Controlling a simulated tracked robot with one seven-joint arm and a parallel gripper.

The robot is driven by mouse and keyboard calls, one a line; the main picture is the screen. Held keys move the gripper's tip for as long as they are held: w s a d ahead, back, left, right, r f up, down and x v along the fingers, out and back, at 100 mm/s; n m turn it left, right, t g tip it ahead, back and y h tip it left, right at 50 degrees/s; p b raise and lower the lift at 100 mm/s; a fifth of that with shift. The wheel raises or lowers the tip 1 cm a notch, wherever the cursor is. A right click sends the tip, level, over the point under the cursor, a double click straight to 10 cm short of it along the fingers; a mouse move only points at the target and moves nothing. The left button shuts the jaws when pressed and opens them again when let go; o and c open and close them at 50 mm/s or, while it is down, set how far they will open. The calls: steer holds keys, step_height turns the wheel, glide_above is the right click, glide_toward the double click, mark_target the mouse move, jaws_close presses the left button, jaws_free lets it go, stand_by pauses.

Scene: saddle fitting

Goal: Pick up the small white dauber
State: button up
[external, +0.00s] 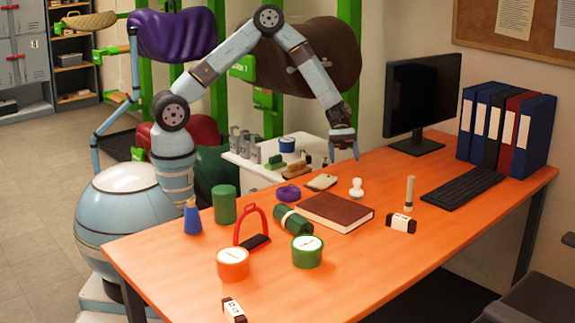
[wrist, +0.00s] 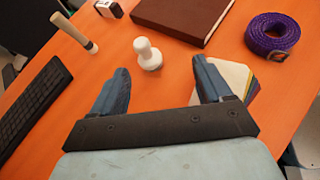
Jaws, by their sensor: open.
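The small white dauber (external: 356,188) stands on the orange desk (external: 400,262), just behind the brown book's far right corner. In the wrist view the white dauber (wrist: 148,54) stands upright, with a round knob on top and a wider base. My gripper (external: 343,156) is above the desk, behind and a little left of the dauber in the external view. In the wrist view my gripper (wrist: 160,78) is open and empty. The dauber is ahead of the fingertips, nearer the left finger, and not touched.
A brown book (external: 335,212), purple strap (external: 288,193), card stack (external: 321,182), tan stick (external: 409,192) and small white box (external: 401,223) lie around the dauber. The keyboard (external: 462,188) and monitor (external: 420,95) are farther right. Bare desk surrounds the dauber.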

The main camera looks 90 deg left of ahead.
steer(key=f, duration=0.1)
steer(key=w+f+n, duration=0.1)
steer(key=w+f+n+t+h, duration=0.1)
steer(key=shift+a+f, duration=0.2)
steer(key=shift+f, duration=0.1)
glide_toward(358, 190)
steer(key=x, duration=0.4)
steer(key=shift+s+d+f, duration=0.1)
steer(key=shift+s+f, duration=0.15)
steer(key=shift+s, duration=0.1)
steer(key=shift+w+x, duration=0.15)
steer(key=shift+x, duration=1.5)
steer(key=shift+w+x, duration=0.15)
steer(key=shift+x, duration=1.5)
steer(key=shift+r, duration=0.1)
steer(key=shift+c, duration=0.3)
steer(key=c, duration=0.9)
steer(key=shift+r, duration=0.15)
steer(key=shift+c, duration=0.2)
